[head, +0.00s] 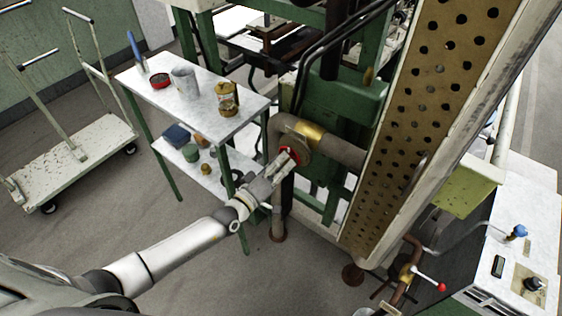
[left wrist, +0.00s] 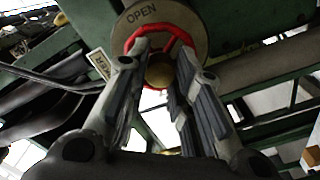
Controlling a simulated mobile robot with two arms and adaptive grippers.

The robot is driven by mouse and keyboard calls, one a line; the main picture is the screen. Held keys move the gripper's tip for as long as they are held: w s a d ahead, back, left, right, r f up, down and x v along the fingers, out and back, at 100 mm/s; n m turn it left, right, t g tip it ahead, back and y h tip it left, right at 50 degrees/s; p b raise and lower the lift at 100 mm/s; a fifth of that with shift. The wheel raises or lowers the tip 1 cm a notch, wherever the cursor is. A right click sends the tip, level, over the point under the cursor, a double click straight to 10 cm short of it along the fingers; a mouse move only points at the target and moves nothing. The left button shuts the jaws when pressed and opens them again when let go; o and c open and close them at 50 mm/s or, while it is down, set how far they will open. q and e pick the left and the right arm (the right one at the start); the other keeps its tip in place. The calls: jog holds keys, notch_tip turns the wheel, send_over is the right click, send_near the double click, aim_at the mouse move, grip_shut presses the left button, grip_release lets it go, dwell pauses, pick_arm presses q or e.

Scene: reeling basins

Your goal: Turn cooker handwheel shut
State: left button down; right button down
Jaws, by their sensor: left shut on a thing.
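The cooker handwheel (head: 290,155) is a small red wheel on a brass and brown pipe fitting, near the middle of the head view. In the left wrist view the red handwheel (left wrist: 183,37) sits in front of a round plate (left wrist: 142,14) marked "OPEN", with a brass hub (left wrist: 160,72) at its middle. My left gripper (head: 282,165) reaches it from the lower left. In the wrist view its fingers (left wrist: 160,65) lie either side of the hub, with their tips at the red rim; it is shut on the handwheel. My right gripper is not in view.
A white-topped table (head: 205,102) with a cup, cans and a blue tool stands left of the valve. A flat cart (head: 75,155) is at the far left. A perforated tan panel (head: 400,125) rises right of the valve. Another pipe with a red-tipped lever (head: 428,281) is at lower right.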

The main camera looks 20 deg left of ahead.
pick_arm(q)
jog(key=c, duration=1.4)
grip_release()
jog(key=shift+o, duration=0.2)
jog(key=p+v, duration=0.2)
jog(key=v, duration=0.5)
